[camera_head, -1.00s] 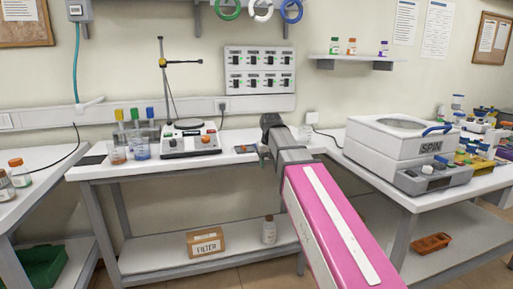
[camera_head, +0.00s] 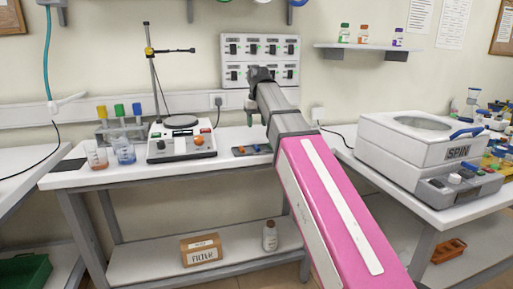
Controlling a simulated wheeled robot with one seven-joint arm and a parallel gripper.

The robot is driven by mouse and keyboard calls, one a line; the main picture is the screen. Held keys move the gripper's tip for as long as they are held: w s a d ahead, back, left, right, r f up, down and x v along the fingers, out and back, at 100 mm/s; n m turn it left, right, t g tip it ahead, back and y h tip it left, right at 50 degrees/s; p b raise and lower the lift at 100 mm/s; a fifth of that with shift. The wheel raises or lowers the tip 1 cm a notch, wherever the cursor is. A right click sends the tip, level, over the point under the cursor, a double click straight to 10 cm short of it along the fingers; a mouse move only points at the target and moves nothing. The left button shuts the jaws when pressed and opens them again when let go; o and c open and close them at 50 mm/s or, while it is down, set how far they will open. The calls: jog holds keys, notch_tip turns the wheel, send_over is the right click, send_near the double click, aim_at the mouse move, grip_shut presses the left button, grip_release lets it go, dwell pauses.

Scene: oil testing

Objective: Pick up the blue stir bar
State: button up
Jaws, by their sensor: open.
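A small dark tray (camera_head: 249,154) lies on the white bench to the right of the hotplate stirrer. On it are small pieces, one orange at the left and a blue stir bar (camera_head: 257,148) at the right, close to my arm. They are too small to see in detail. My gripper (camera_head: 250,117) hangs from the end of my grey and pink arm, above the tray and apart from it in the picture. It is open and nothing shows in it. My arm hides the bench just right of the tray.
The hotplate stirrer (camera_head: 183,138) with a tall rod stand is left of the tray. Two beakers (camera_head: 125,154) and a rack of coloured tubes stand farther left. Wall switches (camera_head: 260,50) are behind my arm.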

aim_at(257, 146)
jog(key=f, duration=1)
jog(key=shift+w, duration=0.4)
grip_shut()
